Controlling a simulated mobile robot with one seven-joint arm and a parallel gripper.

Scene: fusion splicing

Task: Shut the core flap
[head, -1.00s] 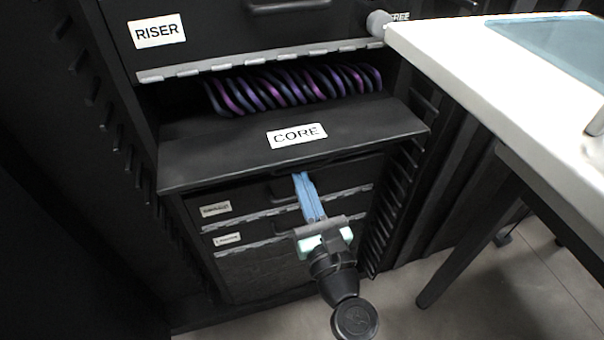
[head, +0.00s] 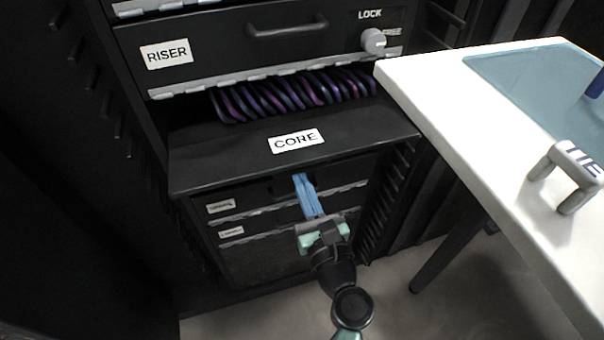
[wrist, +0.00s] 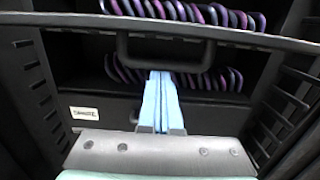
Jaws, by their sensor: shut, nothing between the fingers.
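The core flap (head: 360,135) is a black panel with a white CORE label (head: 296,141). In the head view it stands open, folded out roughly level below a row of purple and dark cable loops (head: 290,94). My gripper (head: 302,178) has its blue fingers shut and empty, and its tips are just below the flap's front edge. In the wrist view a dark handle (wrist: 165,54) shows close above the fingertips (wrist: 160,76). I cannot tell whether they touch it.
The closed RISER flap (head: 220,50) with a grey LOCK knob (head: 374,41) is above. Smaller labelled flaps (head: 235,222) are below. A white table (head: 440,100) with a blue-grey mat (head: 535,85) stands close on the right, a grey piece (head: 570,175) on it.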

